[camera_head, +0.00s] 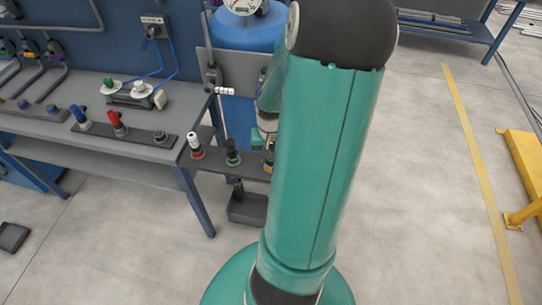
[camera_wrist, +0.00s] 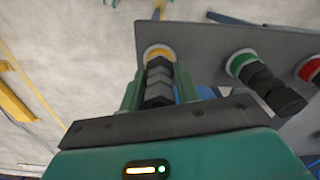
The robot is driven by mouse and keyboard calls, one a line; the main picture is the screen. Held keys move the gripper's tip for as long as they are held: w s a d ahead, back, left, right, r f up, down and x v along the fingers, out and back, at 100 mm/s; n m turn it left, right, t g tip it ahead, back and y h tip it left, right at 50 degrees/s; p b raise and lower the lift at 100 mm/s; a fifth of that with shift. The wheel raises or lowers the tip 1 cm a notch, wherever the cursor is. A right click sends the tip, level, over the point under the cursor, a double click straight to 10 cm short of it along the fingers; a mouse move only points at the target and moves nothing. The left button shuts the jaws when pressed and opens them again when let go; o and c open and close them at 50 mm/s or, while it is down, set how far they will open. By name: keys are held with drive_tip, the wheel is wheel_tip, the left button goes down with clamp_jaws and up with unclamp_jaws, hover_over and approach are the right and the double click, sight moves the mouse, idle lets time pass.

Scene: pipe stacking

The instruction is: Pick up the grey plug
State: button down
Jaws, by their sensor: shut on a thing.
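A dark grey ribbed plug (camera_wrist: 159,85) stands at a yellow-ringed socket (camera_wrist: 158,52) on a dark plate (camera_wrist: 200,48) in the wrist view. My gripper (camera_wrist: 160,76) has its green fingers on both sides of this plug and is shut on it. The plug's tip is at the yellow ring. I cannot tell whether it is still seated there. In the head view my arm hides most of my gripper and this plug, at the right end of the low plate (camera_head: 215,160).
A black plug at a green ring (camera_wrist: 262,82) is close beside my gripper, with a red ring (camera_wrist: 311,69) farther right. In the head view a workbench (camera_head: 50,130) holds blue (camera_head: 82,118) and red (camera_head: 116,123) fittings. Open floor (camera_head: 410,180) lies right of my arm.

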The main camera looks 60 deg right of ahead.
drive_tip(key=shift+r, duration=0.1)
drive_tip(key=shift+r, duration=0.6)
drive_tip(key=s+d+r, duration=0.3)
drive_tip(key=s+r, duration=0.8)
drive_tip(key=s, duration=0.2)
drive_tip(key=shift+s+d+r, duration=0.25)
drive_tip(key=shift+d+r, duration=0.05)
drive_tip(key=shift+d, duration=0.05)
wheel_tip(320, 180, up, 8)
idle(0.5)
